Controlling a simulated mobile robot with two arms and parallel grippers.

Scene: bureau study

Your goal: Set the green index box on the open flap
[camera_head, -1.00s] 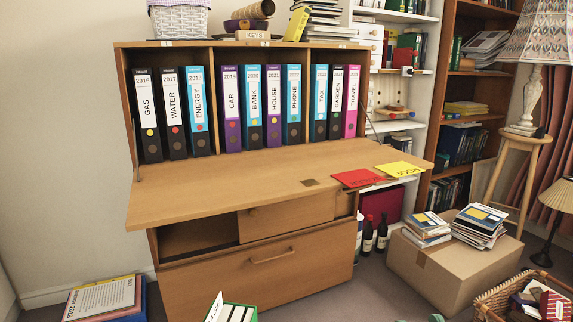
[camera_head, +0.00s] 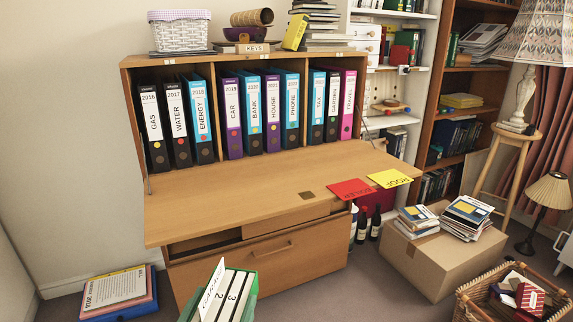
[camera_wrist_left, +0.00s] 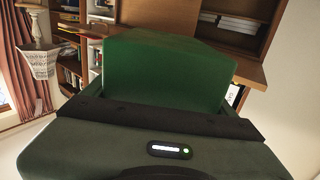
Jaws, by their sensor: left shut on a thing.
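The green index box (camera_head: 252,285) shows at the bottom of the head view, with white numbered cards standing in it. It is in front of the bureau and nearer to me than the open flap (camera_head: 245,190), apart from it in the picture. The flap is down and level, with its wooden top mostly bare. In the left wrist view the green box (camera_wrist_left: 165,72) fills the space ahead of my left gripper (camera_wrist_left: 160,108), which is shut on it. The fingertips are largely hidden by the box. My right gripper is not in view.
A red card (camera_head: 352,190) and a yellow card (camera_head: 390,178) lie at the flap's right end. Several binders stand in the compartments behind it. A cardboard box (camera_head: 440,262) with books and a wicker basket (camera_head: 470,300) are at the right.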

